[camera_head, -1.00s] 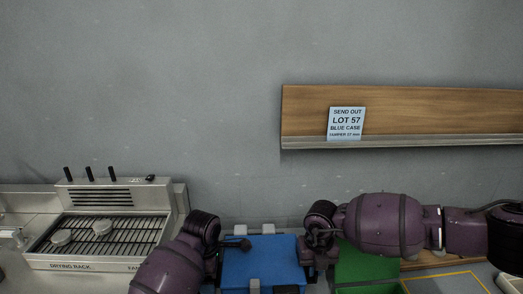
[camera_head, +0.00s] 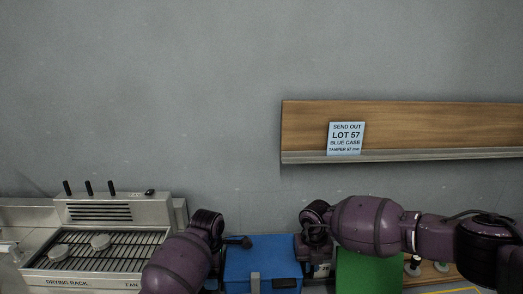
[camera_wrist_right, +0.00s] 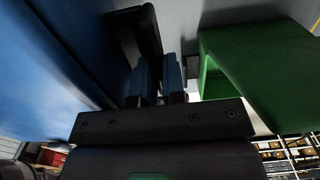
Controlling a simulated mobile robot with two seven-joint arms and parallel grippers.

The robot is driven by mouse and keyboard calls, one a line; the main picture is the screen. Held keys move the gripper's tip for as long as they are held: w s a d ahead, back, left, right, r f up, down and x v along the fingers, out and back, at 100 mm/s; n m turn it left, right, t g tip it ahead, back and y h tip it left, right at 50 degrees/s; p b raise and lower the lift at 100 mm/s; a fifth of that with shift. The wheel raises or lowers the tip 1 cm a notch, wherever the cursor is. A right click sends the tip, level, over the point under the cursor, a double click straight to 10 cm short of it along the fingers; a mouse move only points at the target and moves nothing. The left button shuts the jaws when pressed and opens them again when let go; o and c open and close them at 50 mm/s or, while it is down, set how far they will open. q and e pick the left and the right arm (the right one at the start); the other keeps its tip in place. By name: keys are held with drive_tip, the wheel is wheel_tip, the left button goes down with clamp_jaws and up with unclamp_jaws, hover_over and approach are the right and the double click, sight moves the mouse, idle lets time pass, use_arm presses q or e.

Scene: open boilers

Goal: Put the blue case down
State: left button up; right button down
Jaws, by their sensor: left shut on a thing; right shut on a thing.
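The blue case (camera_head: 262,256) is at the bottom centre of the head view, between my two grippers, with its lower part cut off by the frame. My left gripper (camera_head: 243,242) is shut on the case at its left side. My right gripper (camera_head: 304,246) is shut on it at its right side. In the right wrist view the blue case (camera_wrist_right: 45,65) fills the left, with a dark part beside my right gripper's fingers (camera_wrist_right: 160,80). The exact grip contact is hard to see, and the case's underside is hidden.
A green box (camera_head: 368,270) stands close to the right of the blue case. A metal drying rack (camera_head: 95,250) with round pieces is at the left. A wooden shelf (camera_head: 440,125) with a "LOT 57 BLUE CASE" card (camera_head: 346,138) is on the wall.

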use_arm(q)
drive_tip(key=shift+w, duration=0.5)
use_arm(e)
drive_tip(key=shift+w, duration=0.6)
use_arm(q)
drive_tip(key=s, duration=1.6)
use_arm(e)
drive_tip(key=s, duration=1.6)
use_arm(q)
drive_tip(key=shift+s, duration=0.1)
